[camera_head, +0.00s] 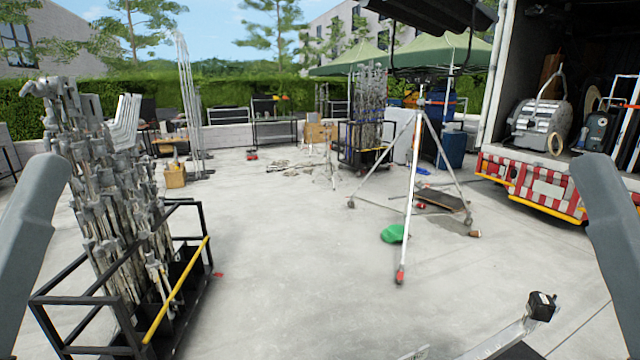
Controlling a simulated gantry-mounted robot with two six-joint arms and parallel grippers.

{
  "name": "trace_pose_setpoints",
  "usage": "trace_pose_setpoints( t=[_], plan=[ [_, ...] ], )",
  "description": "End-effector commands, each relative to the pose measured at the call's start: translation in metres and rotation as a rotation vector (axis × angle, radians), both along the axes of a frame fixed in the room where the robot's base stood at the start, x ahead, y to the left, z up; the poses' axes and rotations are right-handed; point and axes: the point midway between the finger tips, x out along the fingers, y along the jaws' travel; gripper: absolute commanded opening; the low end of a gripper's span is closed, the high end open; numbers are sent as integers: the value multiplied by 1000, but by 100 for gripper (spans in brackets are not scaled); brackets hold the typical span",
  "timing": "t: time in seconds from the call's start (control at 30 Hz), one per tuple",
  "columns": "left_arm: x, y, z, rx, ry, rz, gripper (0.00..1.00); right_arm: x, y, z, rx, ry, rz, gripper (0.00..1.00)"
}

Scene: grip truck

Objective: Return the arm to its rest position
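A grey link of my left arm stands at the left edge of the head view, and a matching grey link of my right arm stands at the right edge.
A black cart (188,262) packed with metal stands (105,190) is close on the left. A wheeled tripod stand (411,185) and green bag (393,233) are ahead. An open truck (530,185) is right. A metal piece with a black end (541,306) is lower right. Middle pavement is clear.

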Motion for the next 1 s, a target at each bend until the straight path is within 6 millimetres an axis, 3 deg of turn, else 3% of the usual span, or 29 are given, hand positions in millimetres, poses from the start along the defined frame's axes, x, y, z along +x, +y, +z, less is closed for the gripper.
trace_pose_setpoints(
  t=[0.03, 0.2, 0.3, 0.4, 0.53, 1.0],
  plan=[
    [0, 0, 43, 0, 1, 0, 62, 0, 0, 43, 1, 1, 1, 64],
    [0, 0, 121, 0, 2, 0, 62, 1, 0, 121, 1, 3, 1, 64],
    [0, 0, 162, 0, 1, 0, 62, 1, 0, 161, 1, 4, 1, 64],
    [0, 0, 187, 0, 2, 0, 62, 1, 0, 186, 2, 5, 2, 64],
    [1, 0, 197, 0, 2, 0, 62, 2, 0, 196, 1, 5, 3, 64],
    [1, 0, 193, 0, 3, 0, 62, 2, 0, 192, 1, 5, 3, 64]
  ],
)
